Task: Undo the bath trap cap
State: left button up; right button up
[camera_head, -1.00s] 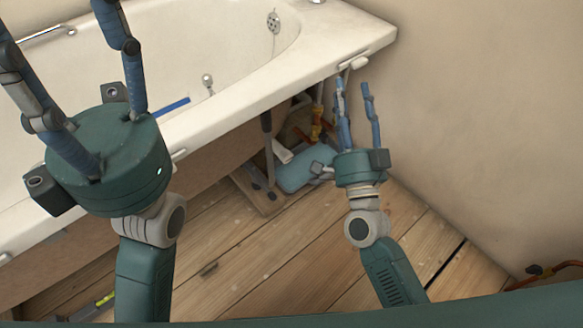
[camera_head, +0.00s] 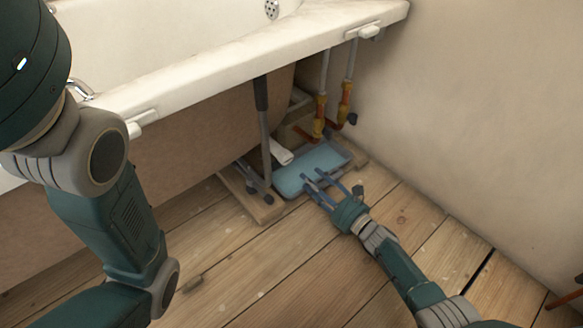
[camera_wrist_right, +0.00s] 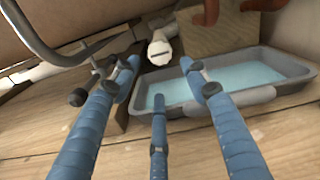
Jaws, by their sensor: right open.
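The bath trap cap (camera_wrist_right: 160,49) is the pale slotted end of a white fitting low under the bath, seen in the right wrist view. In the head view, the white fitting (camera_head: 281,152) shows behind the tray's left side. A grey tray (camera_wrist_right: 262,97) with bluish water lies on the floor in front of it. My right gripper (camera_head: 313,182) is open and empty, with its fingers over the tray's near edge, apart from the cap. My left gripper body (camera_head: 25,75) is cut off at the upper left, so its fingers are hidden.
The bath rim (camera_head: 240,72) overhangs the space. A metal bath leg (camera_head: 266,130) stands left of the fitting on a wooden board (camera_head: 238,190). Copper pipes with fittings (camera_head: 345,95) rise at the right by the wall. The front floorboards (camera_head: 270,265) are clear.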

aim_at(288, 160)
jog(key=b+x, duration=0.1)
jog(key=x, duration=0.2)
jog(key=b+x, duration=0.2)
jog(key=x, duration=0.1)
jog(key=b+x, duration=0.2)
jog(key=shift+w+a+f, duration=0.25)
jog(key=shift+a, duration=0.05)
jog(key=shift+b+x, duration=0.5)
jog(key=shift+x, duration=0.35)
jog(key=shift+r, duration=0.25)
jog(key=c, duration=0.9)
